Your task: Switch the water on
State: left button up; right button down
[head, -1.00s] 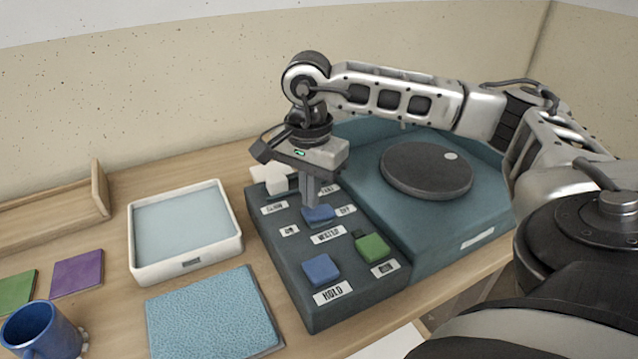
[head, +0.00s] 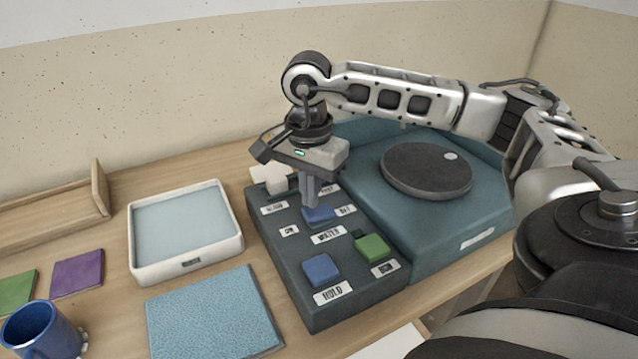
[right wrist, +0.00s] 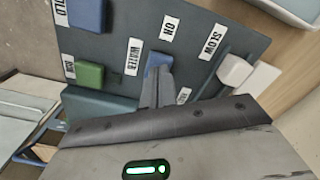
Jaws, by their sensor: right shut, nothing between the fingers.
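The dark control panel (head: 290,255) has a blue rocker switch (head: 319,216) in its middle, with a WATER label (head: 328,235) in front, an ON label (head: 289,231) to its left and an OFF label (head: 345,210) to its right. My right gripper (head: 310,202) is shut and empty, pointing down, its fingertips at the blue switch and hiding part of it. In the right wrist view the fingers (right wrist: 157,88) overlap the switch (right wrist: 158,61). I cannot tell whether they press it or which way it is tilted. My left gripper is not in view.
A blue button (head: 321,269) by HOLD, a green button (head: 372,247) and a white slider knob (head: 277,182) share the panel. A teal wheel unit (head: 440,225) stands right. A water-filled tray (head: 188,265), blue sponge-like mat (head: 210,315) and blue mug (head: 40,335) lie left.

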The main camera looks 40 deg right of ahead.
aim_at(311, 212)
jog(key=shift+f+b, duration=0.95)
jog(key=shift+f, duration=0.15)
dwell(0.5)
jog(key=shift+r+p, duration=2.5)
jog(key=shift+r, duration=1.05)
